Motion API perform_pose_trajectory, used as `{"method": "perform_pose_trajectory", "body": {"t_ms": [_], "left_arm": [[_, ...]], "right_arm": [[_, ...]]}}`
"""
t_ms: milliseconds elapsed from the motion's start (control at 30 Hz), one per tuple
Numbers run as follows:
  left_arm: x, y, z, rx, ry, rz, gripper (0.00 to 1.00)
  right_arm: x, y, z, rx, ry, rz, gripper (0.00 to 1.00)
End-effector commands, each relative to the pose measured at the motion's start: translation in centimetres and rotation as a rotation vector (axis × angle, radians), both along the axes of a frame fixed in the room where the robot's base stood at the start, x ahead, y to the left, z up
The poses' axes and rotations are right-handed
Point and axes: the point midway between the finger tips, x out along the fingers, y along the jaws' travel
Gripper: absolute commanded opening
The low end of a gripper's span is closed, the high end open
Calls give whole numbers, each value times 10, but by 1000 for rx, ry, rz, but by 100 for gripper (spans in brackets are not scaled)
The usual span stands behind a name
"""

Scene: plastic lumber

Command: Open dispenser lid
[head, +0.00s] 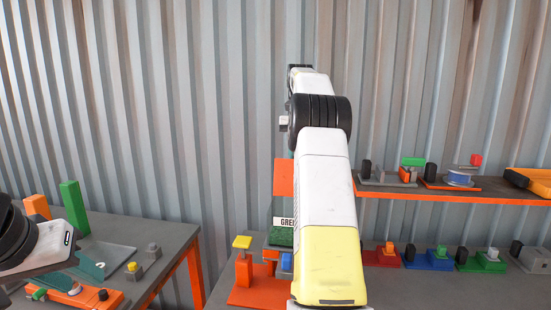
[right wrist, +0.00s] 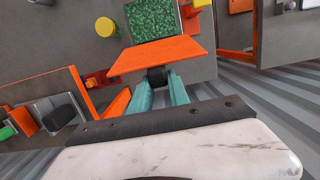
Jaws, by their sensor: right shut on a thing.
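The dispenser's orange lid (head: 284,177) stands raised above and behind the bin in the head view, partly hidden by my right arm. In the right wrist view the lid (right wrist: 157,55) has a black knob (right wrist: 157,76). The dispenser bin (head: 281,237) holds green granules, also seen in the right wrist view (right wrist: 153,20), and a partly covered label reads "GREE". My left gripper (head: 56,279) is open and empty over the left table.
The left table (head: 165,238) carries a grey tray, a green block (head: 74,208) and an orange fixture (head: 75,297). A yellow-topped orange post (head: 242,242) stands left of the bin. An orange-edged shelf (head: 450,196) with several fixtures is at right; more stand below it.

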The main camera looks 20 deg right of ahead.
Motion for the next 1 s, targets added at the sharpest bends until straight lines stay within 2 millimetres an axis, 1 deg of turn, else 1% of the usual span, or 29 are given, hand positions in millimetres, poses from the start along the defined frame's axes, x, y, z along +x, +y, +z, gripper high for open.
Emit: {"method": "perform_pose_trajectory", "body": {"t_ms": [33,100,133,533,967,1000], "left_arm": [[0,0,0,0,0,0,36],[0,0,0,0,0,0,36],[0,0,0,0,0,0,36],[0,0,0,0,0,0,36],[0,0,0,0,0,0,36],[0,0,0,0,0,0,36]], "right_arm": [[-3,1,-8,9,28,0,28],[-2,1,-8,8,26,0,41],[-2,1,-7,7,24,0,44],[-1,1,0,4,13,0,44],[-1,0,30,5,16,0,44],[-4,2,31,6,17,1,44]]}}
